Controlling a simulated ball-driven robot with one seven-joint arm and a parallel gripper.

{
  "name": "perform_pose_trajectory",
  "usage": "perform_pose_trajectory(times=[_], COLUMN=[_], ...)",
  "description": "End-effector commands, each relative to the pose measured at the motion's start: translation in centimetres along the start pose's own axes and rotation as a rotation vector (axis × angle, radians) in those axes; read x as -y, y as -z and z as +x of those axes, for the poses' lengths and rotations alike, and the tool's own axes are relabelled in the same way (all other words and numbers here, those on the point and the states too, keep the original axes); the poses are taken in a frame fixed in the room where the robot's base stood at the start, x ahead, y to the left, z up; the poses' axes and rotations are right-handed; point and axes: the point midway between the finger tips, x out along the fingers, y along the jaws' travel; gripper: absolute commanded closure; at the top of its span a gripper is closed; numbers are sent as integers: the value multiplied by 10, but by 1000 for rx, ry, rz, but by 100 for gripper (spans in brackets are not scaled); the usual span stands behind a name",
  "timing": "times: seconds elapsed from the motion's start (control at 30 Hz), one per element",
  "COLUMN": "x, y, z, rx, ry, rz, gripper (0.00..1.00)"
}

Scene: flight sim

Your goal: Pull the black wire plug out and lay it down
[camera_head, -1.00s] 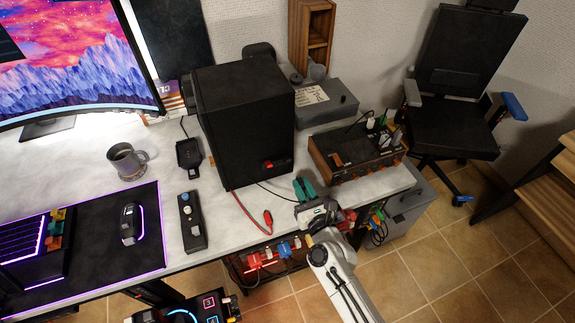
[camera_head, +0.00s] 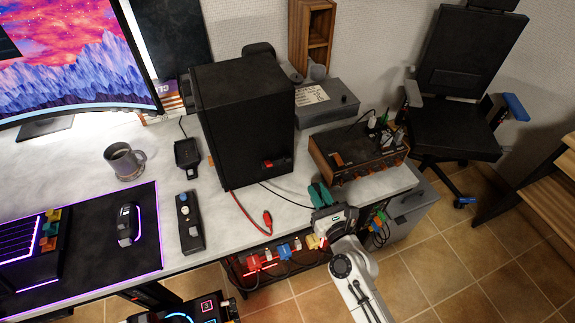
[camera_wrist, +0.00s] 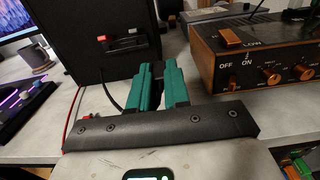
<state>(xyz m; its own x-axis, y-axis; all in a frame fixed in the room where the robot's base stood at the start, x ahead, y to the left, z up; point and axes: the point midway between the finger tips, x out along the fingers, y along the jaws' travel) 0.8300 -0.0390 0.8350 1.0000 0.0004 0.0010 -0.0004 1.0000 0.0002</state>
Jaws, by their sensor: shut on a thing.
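A thin black wire (camera_head: 285,193) runs over the white desktop from the tall black box (camera_head: 245,120) to my gripper (camera_head: 320,190). In the wrist view, the black wire (camera_wrist: 107,92) curves down from the box and passes behind the left green finger. My gripper (camera_wrist: 160,68) has its green fingers close together, shut on a small dark piece (camera_wrist: 157,75) at the wire's end, which I take as the black plug. The fingers hide most of it. The gripper is low at the desk's front edge, right of the box. I cannot tell whether the plug touches the desk.
A wooden control unit (camera_head: 350,150) with knobs stands close on the right. A red wire with a clip (camera_head: 267,217) hangs at the desk edge. Colored plugs (camera_head: 270,258) sit on a rack below. A small black remote (camera_head: 191,225) lies left; bare desktop separates it from the box.

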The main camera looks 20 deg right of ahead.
Motion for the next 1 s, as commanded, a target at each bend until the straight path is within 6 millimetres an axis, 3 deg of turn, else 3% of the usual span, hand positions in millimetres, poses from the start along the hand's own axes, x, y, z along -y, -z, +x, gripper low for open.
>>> perform_pose_trajectory(times=[1.0], x=[1], y=[15], z=[-2], rx=[-1], ry=[-1], rz=[-1], gripper=[100])
